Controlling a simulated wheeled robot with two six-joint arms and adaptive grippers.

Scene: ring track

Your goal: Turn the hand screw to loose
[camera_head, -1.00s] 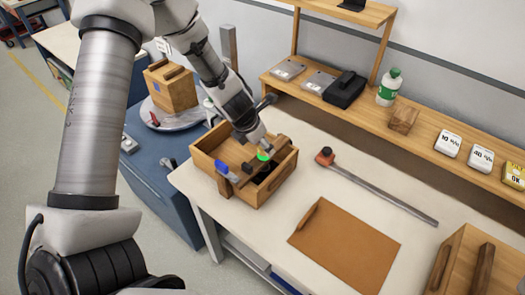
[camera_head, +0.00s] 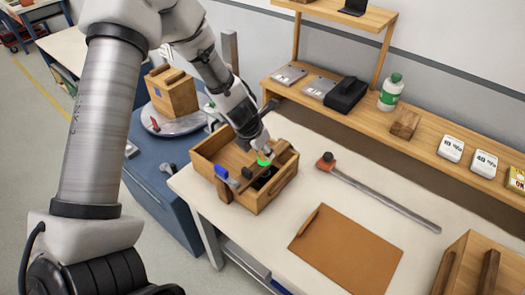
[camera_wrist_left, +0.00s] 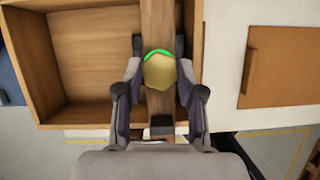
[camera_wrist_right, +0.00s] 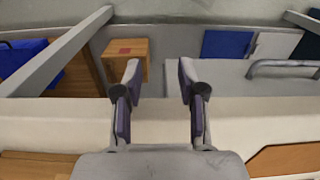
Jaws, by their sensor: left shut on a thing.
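An open wooden box (camera_head: 206,155) stands on the white table, with a wooden bar (camera_wrist_left: 157,18) across it. The hand screw, a pale yellow faceted knob (camera_wrist_left: 159,71) with a green ring, sits at the bar; the green part also shows in the head view (camera_head: 264,161). My left gripper (camera_head: 262,153) points down at it, its fingers (camera_wrist_left: 160,80) shut on the knob's two sides. The knob's lower part is hidden. My right gripper (camera_wrist_right: 157,75) shows only in its own wrist view, fingers apart with nothing between them.
A blue-handled part (camera_head: 222,172) sits at the box's near side. A long bar with an orange-brown end (camera_head: 385,192) and a brown board (camera_head: 345,250) lie right of the box. A wooden box (camera_head: 172,92) stands on a round stand behind left. A shelf (camera_head: 440,130) runs along the wall.

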